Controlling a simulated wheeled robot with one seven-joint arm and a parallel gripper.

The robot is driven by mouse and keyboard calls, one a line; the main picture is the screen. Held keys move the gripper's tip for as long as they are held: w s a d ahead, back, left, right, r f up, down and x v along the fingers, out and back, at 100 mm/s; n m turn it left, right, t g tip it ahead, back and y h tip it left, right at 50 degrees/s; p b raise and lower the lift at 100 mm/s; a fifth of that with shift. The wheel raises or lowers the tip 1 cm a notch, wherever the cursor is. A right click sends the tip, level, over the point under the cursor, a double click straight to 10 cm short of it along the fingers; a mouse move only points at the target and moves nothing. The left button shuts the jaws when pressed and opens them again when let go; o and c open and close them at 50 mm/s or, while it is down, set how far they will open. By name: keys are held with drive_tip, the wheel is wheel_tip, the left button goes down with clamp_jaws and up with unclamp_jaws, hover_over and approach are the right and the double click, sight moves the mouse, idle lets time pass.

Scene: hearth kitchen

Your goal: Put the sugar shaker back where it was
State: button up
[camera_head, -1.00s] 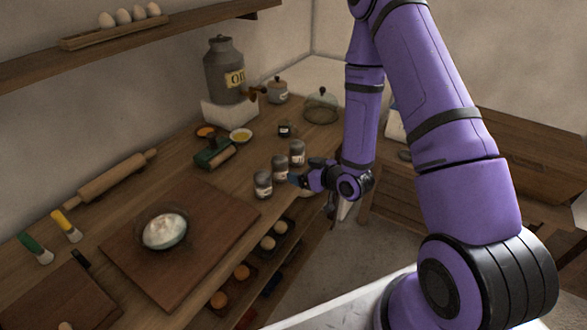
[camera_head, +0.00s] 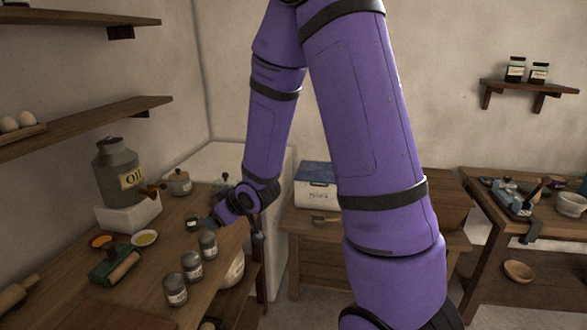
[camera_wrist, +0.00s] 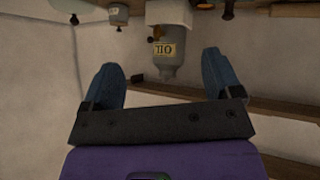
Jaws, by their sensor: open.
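Three grey-lidded labelled jars stand upright in a row near the counter's right edge: a near jar (camera_head: 175,291), a middle jar (camera_head: 192,267) and a far jar (camera_head: 208,246). I cannot tell which, if any, is the sugar shaker; the labels are too small to read. My gripper (camera_head: 209,222) is raised by the far jar, apart from the near and middle ones. In the wrist view its blue fingers (camera_wrist: 161,68) are spread apart with nothing between them.
A grey oil can (camera_head: 118,172) stands on a white block (camera_head: 128,215) behind. A side table holds a blue-lidded box (camera_head: 315,186). Wall shelves hang left.

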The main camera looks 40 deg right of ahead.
drive_tip(key=s+d+r+m+g+h, duration=0.15)
drive_tip(key=s+r, duration=0.35)
drive_tip(key=r, duration=0.5)
drive_tip(key=s+a+r+m+g, duration=0.1)
drive_tip(key=s+r, duration=0.5)
drive_tip(key=s, duration=0.6)
drive_tip(key=s+a+r+m+g, duration=0.1)
drive_tip(key=s+r+m+g, duration=0.1)
drive_tip(key=s+r, duration=0.4)
drive_tip(key=s, duration=0.5)
drive_tip(key=shift+s+a+r, duration=0.15)
drive_tip(key=shift+s+a, duration=0.25)
drive_tip(key=shift+g, duration=0.25)
